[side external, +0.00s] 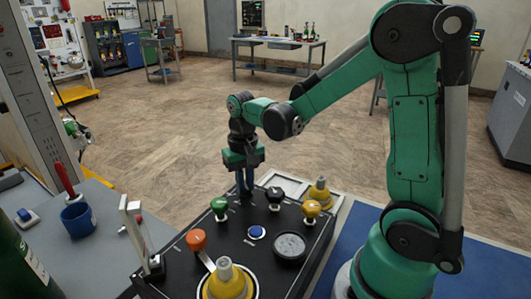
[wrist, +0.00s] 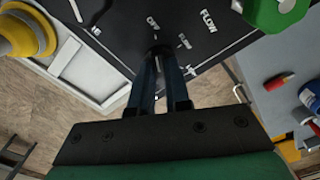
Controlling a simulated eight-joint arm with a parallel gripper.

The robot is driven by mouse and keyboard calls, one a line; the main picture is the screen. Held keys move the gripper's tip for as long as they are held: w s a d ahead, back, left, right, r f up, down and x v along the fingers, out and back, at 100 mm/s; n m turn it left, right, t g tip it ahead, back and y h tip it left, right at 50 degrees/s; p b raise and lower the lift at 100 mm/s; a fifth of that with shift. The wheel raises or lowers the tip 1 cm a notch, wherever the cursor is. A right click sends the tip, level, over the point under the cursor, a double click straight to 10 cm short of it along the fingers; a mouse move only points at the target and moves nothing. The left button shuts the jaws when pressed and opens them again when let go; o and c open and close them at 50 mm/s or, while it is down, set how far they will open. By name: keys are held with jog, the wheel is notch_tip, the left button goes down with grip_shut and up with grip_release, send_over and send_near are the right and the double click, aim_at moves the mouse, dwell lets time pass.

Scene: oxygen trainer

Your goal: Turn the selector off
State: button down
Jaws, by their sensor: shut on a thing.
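The black control panel (side external: 160,283) carries several coloured controls. In the wrist view, the blue-grey fingers of my gripper (wrist: 160,60) are close together on a small dark part that I take to be the selector (wrist: 160,49), mostly hidden between the tips. White lettering, seemingly OFF, stands just beyond the tips, with FLOW to the right. The selector's exact angle cannot be told.
An orange knob (side external: 196,240), a yellow knob (side external: 311,208), a blue button (side external: 257,232) and a round gauge (side external: 290,246) surround the work. An upright white lever (side external: 133,225) stands at the panel's left. A blue cup (side external: 78,219) stands on the grey table farther left.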

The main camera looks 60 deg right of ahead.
jog(key=c, duration=0.9)
grip_release()
jog(key=shift+o, duration=0.2)
jog(key=shift+r, duration=2.8)
jog(key=s+a+r+n+t, duration=0.1)
jog(key=s+a+n+t, duration=0.3)
jog(key=a+t, duration=0.3)
jog(key=shift+a+r+n, duration=0.15)
jog(key=shift+n, duration=0.75)
